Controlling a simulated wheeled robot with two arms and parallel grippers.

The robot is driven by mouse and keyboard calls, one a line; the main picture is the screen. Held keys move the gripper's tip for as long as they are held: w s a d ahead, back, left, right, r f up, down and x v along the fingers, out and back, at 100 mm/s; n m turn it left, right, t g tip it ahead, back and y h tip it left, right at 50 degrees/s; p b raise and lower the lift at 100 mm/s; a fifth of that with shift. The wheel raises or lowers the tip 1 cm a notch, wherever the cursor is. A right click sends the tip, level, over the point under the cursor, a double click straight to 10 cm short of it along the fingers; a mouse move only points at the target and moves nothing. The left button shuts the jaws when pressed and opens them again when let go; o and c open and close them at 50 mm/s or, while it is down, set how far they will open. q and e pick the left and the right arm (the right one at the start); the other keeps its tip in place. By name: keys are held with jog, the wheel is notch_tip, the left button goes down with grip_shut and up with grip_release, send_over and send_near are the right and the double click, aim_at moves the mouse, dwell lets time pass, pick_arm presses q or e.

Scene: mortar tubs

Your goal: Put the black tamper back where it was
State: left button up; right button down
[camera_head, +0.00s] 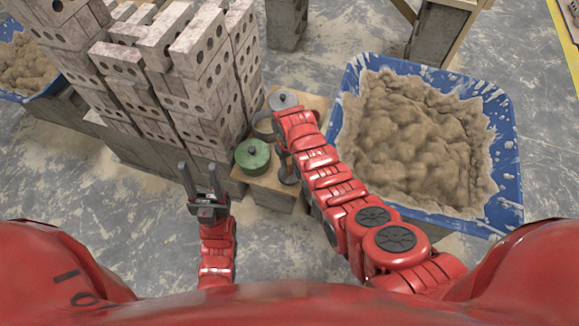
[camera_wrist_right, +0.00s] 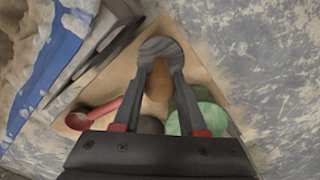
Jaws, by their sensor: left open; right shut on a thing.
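The tamper (camera_head: 289,179) shows in the head view as a dark shape beside my right arm, by the near corner of a small wooden stand (camera_head: 262,182). In the right wrist view, my right gripper (camera_wrist_right: 161,62) is shut on the tamper, which has a dark grey disc (camera_wrist_right: 160,46) and an orange-brown handle (camera_wrist_right: 158,82). I cannot tell whether the disc touches the stand top. In the head view the right fingers are mostly hidden by the arm. My left gripper (camera_head: 201,172) is open and empty, left of the stand.
A green lidded pot (camera_head: 252,155) and a grey round lid (camera_head: 283,100) are on the stand. A red-handled thing (camera_wrist_right: 95,114) lies there too. A brick stack (camera_head: 165,80) stands left; a blue tub (camera_head: 508,150) of mortar stands right.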

aim_at(289, 168)
jog(key=shift+f, duration=0.7)
jog(key=shift+f+b, duration=0.45)
jog(key=shift+f, duration=0.4)
jog(key=shift+f, duration=0.25)
jog(key=shift+c, duration=2.3)
grip_release()
jog(key=shift+r, duration=0.1)
jog(key=shift+r, duration=0.1)
